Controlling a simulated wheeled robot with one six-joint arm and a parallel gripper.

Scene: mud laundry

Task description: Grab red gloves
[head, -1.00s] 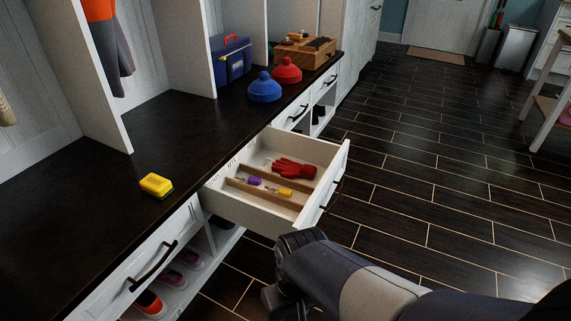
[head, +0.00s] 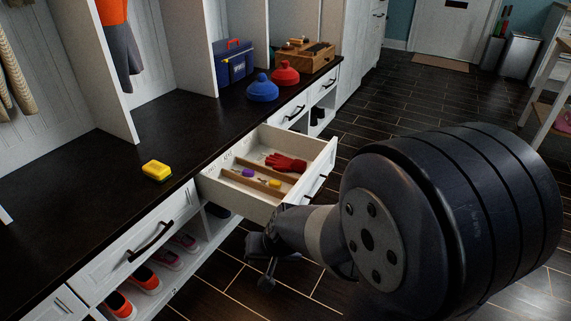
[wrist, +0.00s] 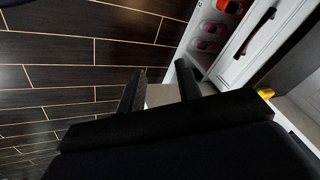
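The red gloves (head: 286,162) lie in the far compartment of an open white drawer (head: 237,203), beyond a wooden divider, in the head view. My gripper (head: 260,265) is low in front of the drawer's near side, outside it and apart from the gloves. In the wrist view, the two dark fingers of my gripper (wrist: 160,88) stand apart with nothing held between them. The gloves do not show in the wrist view. My arm covers the lower right of the head view.
Shoes (head: 145,279) sit under the counter. Floor beyond the drawer is clear.

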